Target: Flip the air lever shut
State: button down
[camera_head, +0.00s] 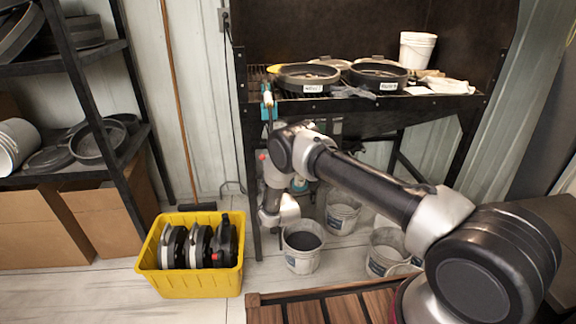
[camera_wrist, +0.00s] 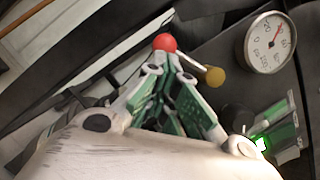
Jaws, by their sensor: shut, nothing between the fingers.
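In the wrist view a round red knob (camera_wrist: 165,42), which looks like the end of the air lever, shows just beyond my fingertips. A brass-coloured round end (camera_wrist: 214,76) sits just right of the fingers. In the head view my arm reaches under the bench front and largely hides the gripper and lever.
The dark bench (camera_head: 420,103) carries pans. Buckets (camera_head: 302,247) stand below, and a yellow crate (camera_head: 190,283) holds black discs. A shelf rack (camera_head: 90,100) stands at left.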

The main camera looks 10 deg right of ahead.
aim_at(263, 159)
jog(key=shift+a+r, duration=1)
jog(key=shift+w+a+r, duration=0.1)
jog(key=shift+a+r, duration=0.05)
